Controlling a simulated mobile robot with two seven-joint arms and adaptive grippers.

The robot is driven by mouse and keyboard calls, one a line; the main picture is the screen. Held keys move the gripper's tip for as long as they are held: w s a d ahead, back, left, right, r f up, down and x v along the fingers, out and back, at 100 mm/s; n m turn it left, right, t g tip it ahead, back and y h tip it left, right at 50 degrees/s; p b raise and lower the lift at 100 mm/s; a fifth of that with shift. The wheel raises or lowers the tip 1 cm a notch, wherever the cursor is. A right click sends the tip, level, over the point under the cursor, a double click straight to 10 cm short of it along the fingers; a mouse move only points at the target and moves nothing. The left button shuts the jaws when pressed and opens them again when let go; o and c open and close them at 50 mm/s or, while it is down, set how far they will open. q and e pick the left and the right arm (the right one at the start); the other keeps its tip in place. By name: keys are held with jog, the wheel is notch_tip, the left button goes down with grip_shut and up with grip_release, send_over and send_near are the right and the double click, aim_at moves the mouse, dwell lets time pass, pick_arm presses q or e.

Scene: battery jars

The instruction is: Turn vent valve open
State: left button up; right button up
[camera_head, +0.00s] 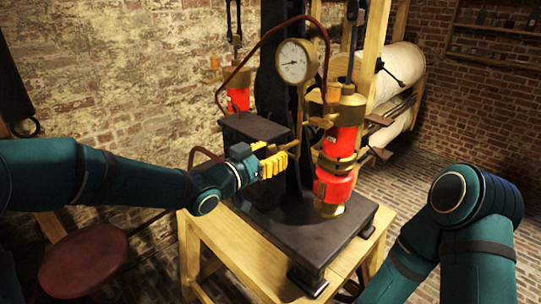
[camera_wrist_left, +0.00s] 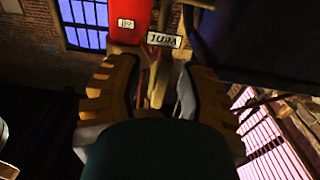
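A red jar (camera_head: 340,150) with brass bands and a brass top stands on the dark base plate of the apparatus. Small brass fittings (camera_head: 322,121) stick out from its left side; I cannot tell which one is the vent valve. My left gripper (camera_head: 292,158), with yellow fingers, points at the apparatus just left of this jar. In the left wrist view its fingers (camera_wrist_left: 158,98) are apart, with a narrow, dim part between or beyond them; contact cannot be told. A red surface (camera_wrist_left: 130,20) with small labels shows above them. My right gripper is out of view.
A round pressure gauge (camera_head: 296,61) and a curved brown pipe (camera_head: 247,62) rise above the apparatus. A second red jar (camera_head: 238,99) stands behind a dark block (camera_head: 254,127). A wooden table (camera_head: 240,254) carries everything. A dark red stool (camera_head: 84,262) is at lower left.

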pick_arm(q)
jog(key=shift+s+a+f, duration=0.1)
jog(key=v, duration=1.1)
jog(key=shift+s+a, duration=0.25)
jog(key=shift+s, duration=0.05)
